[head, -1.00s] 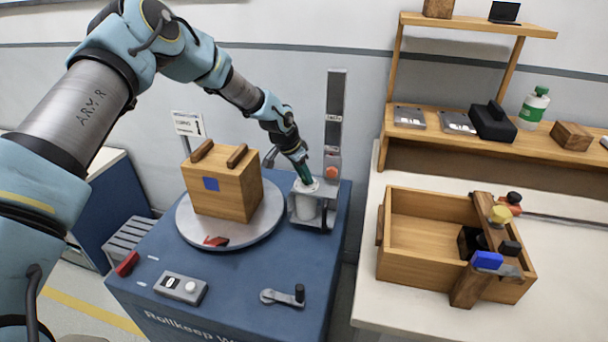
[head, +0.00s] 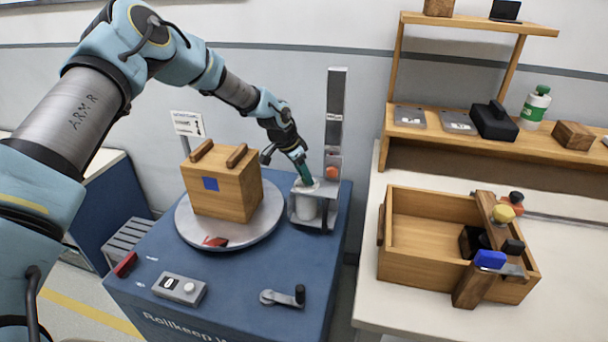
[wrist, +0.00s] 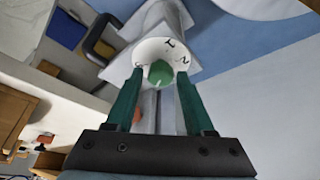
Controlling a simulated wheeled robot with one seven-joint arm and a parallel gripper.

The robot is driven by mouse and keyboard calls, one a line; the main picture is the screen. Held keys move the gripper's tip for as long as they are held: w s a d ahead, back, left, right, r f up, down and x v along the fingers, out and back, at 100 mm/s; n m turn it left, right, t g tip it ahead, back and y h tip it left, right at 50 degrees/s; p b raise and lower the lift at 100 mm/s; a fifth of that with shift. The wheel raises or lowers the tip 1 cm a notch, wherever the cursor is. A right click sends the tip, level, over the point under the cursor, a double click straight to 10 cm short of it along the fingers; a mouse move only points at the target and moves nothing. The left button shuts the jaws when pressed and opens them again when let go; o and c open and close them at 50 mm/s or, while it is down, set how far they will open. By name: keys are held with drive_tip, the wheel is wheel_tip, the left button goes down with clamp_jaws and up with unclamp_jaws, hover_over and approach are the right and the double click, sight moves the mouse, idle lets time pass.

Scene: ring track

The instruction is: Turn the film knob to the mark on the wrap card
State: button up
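The green film knob (wrist: 160,73) sits on a round white dial (wrist: 163,52) with dark marks, seen in the wrist view. My gripper (wrist: 160,76) has its two green fingers on either side of the knob. A thin gap seems to show on each side, so it looks open around the knob. In the head view my gripper (head: 308,182) points down onto the top of the film carriage (head: 312,208), and the knob is hidden there. The white wrap card (head: 187,123) stands on a post behind the turntable; its mark is too small to read.
A wooden crate (head: 237,195) with a blue square stands on the round turntable (head: 190,230), left of the carriage. A grey mast (head: 335,120) rises behind the carriage. A button box (head: 179,288) and a crank (head: 285,297) lie in front. An open wooden box (head: 425,239) is on the right bench.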

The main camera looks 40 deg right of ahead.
drive_tip(key=shift+o, duration=0.9)
drive_tip(key=shift+w+a+r, duration=0.1)
drive_tip(key=s+b+v, duration=0.1)
drive_tip(key=b+v, duration=0.2)
drive_tip(key=v, duration=0.7)
drive_tip(key=shift+w+r, duration=0.25)
drive_tip(key=shift+w, duration=0.15)
drive_tip(key=shift+a, duration=0.1)
drive_tip(key=w+a+r+n+t+y, duration=0.1)
drive_tip(key=w+a+n, duration=0.15)
drive_tip(key=a, duration=0.85)
drive_tip(key=w+a+r+n+t+y, duration=0.15)
drive_tip(key=a+n, duration=0.25)
drive_tip(key=a, duration=0.7)
drive_tip(key=w+a+r+n+y, duration=0.1)
drive_tip(key=w+a+n, duration=0.2)
drive_tip(key=a, duration=0.9)
drive_tip(key=s+a+n, duration=0.5)
drive_tip(key=a, duration=0.5)
drive_tip(key=s+a+r+n, duration=0.1)
drive_tip(key=s+a+n, duration=0.4)
drive_tip(key=a, duration=0.5)
drive_tip(key=shift+s+a+r+y, duration=0.3)
drive_tip(key=shift+r+y, duration=0.05)
